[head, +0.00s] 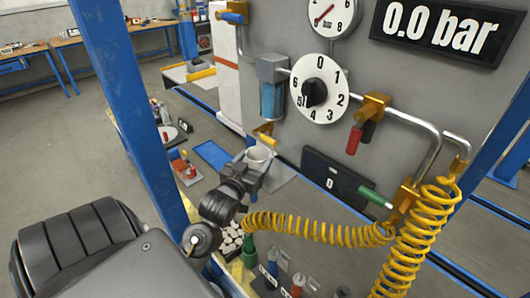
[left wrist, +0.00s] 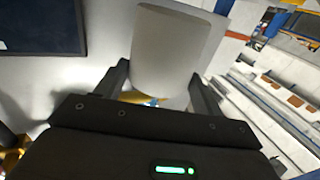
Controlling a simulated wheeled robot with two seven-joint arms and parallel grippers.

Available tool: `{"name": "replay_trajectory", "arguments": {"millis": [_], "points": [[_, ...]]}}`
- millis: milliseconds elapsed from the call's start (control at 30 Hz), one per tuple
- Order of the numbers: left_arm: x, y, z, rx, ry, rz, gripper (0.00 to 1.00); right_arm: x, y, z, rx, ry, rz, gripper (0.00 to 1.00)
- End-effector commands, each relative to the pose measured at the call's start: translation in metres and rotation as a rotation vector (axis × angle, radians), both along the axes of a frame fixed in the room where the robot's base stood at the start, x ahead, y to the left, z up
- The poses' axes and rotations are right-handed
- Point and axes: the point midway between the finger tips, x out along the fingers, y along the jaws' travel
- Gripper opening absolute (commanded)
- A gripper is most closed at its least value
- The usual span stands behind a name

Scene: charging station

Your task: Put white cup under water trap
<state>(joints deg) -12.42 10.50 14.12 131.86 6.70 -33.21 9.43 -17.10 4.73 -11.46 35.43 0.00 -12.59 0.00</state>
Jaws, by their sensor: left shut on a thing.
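The white cup (head: 258,156) is held in my left gripper (head: 256,168), which is shut on it. In the left wrist view the cup (left wrist: 178,48) sits between the two fingers of the gripper (left wrist: 160,92). The water trap (head: 271,99), a blue clear bowl under a grey head, hangs on the grey wall panel. In the head view the cup is below the water trap and slightly to its left, with a yellow-handled valve (head: 265,137) between them. The exact depth between cup and trap is hard to tell. My right gripper is not in view.
A yellow coiled hose (head: 320,227) runs close to the right of my left wrist. A blue mat (head: 213,154) lies at left, and a blue post (head: 133,110) rises left of my arm.

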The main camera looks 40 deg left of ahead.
Motion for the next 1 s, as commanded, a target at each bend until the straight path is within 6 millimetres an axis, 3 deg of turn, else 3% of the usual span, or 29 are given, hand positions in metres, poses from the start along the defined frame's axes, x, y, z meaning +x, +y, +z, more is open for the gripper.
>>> {"name": "replay_trajectory", "arguments": {"millis": [100, 333, 600, 833, 1000], "points": [[0.033, 0.010, 0.005, 0.005, 0.001, -0.001, 0.41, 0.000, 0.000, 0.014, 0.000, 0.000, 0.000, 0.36], [0.072, 0.023, 0.002, 0.004, 0.002, 0.000, 0.41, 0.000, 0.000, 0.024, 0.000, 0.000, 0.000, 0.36], [0.079, 0.025, -0.002, 0.004, 0.002, 0.000, 0.41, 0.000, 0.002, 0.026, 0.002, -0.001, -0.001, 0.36], [0.078, 0.026, -0.030, 0.003, 0.004, 0.001, 0.41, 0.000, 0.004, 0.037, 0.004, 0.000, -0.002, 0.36], [0.078, 0.025, -0.035, 0.003, 0.000, 0.000, 0.41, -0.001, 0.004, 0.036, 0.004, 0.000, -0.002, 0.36]]}}
